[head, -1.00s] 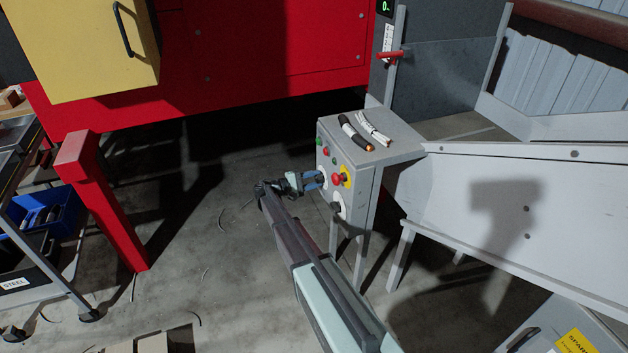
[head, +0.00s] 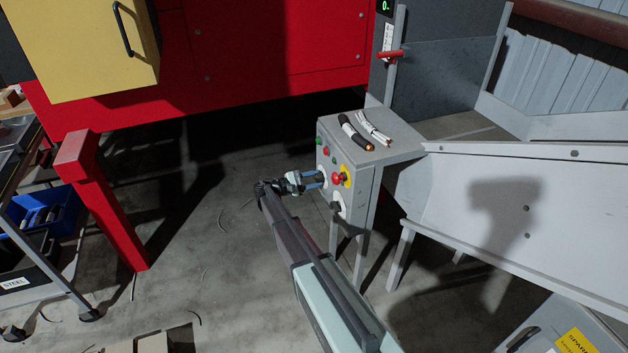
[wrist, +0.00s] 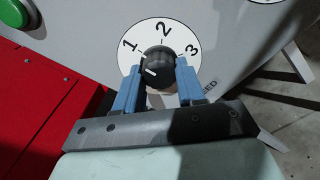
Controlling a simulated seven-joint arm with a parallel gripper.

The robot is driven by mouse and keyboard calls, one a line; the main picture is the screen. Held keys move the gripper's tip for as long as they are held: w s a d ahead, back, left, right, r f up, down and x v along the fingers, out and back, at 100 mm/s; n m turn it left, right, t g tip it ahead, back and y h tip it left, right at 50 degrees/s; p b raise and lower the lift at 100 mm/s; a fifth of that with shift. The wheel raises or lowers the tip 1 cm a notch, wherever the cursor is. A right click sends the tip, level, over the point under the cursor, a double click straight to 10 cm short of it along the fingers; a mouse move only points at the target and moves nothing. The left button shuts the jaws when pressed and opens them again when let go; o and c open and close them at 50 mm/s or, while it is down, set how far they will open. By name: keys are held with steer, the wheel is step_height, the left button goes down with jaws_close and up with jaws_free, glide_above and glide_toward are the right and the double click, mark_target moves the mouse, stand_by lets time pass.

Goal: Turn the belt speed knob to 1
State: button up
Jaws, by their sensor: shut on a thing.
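The belt speed knob (wrist: 158,62) is round and black, on a white dial (wrist: 163,27) marked 1, 2 and 3. A short white mark on the knob sits at its lower left in the wrist view, below the direction of the 1. My gripper (wrist: 160,72) has its blue fingers on both sides of the knob, shut on it. In the head view my gripper (head: 314,180) is at the front of the grey control box (head: 366,190), and its fingers largely hide this knob. Part of the lettering under the dial is hidden; "ED" shows.
A red mushroom button on a yellow plate (head: 346,179) is close to the right of my gripper. A second black knob (head: 336,207) is below. Small green and red buttons (head: 319,141) are above. Cable pieces (head: 357,136) lie on the box top. Open floor lies left.

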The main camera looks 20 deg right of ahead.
steer(key=o, duration=1)
steer(key=shift+o, duration=0.2)
steer(key=a, duration=1.3)
steer(key=shift+a, duration=0.4)
